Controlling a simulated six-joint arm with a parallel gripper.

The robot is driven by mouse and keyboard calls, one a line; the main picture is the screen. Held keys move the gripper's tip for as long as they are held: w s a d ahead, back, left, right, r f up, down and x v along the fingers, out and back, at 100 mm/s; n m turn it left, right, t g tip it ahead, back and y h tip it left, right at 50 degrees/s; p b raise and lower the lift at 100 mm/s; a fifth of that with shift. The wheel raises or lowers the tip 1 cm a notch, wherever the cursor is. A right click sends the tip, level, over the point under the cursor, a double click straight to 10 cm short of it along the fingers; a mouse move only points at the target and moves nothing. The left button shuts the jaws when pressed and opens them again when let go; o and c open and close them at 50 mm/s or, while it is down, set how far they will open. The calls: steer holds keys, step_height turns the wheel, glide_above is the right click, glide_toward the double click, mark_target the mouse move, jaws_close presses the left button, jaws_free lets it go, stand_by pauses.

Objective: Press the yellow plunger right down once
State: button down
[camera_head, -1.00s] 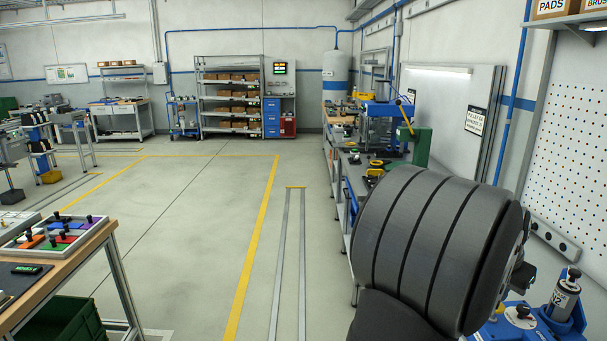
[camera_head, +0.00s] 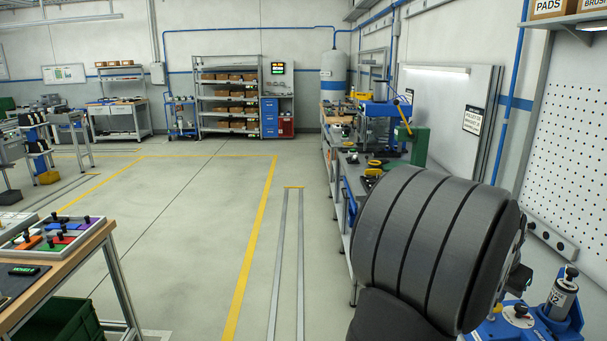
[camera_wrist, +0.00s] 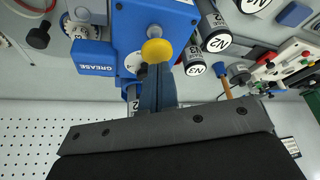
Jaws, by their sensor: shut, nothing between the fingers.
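In the wrist view, the yellow plunger (camera_wrist: 155,50) is a round yellow cap on a blue block (camera_wrist: 140,30) marked GREASE. My gripper (camera_wrist: 155,70) is shut and empty, and its dark fingers point at the plunger. The fingertips overlap the plunger's near edge in the picture; I cannot tell whether they touch it.
A wooden-handled tool (camera_wrist: 224,82) lies nearby. In the head view, an N2 canister (camera_head: 562,297) stands at lower right beside blue equipment (camera_head: 500,328). The aisle floor (camera_head: 200,220) is clear.

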steer(key=shift+f, duration=1.5)
steer(key=shift+r, duration=3.4)
steer(key=shift+f, duration=0.1)
steer(key=shift+f, duration=2.05)
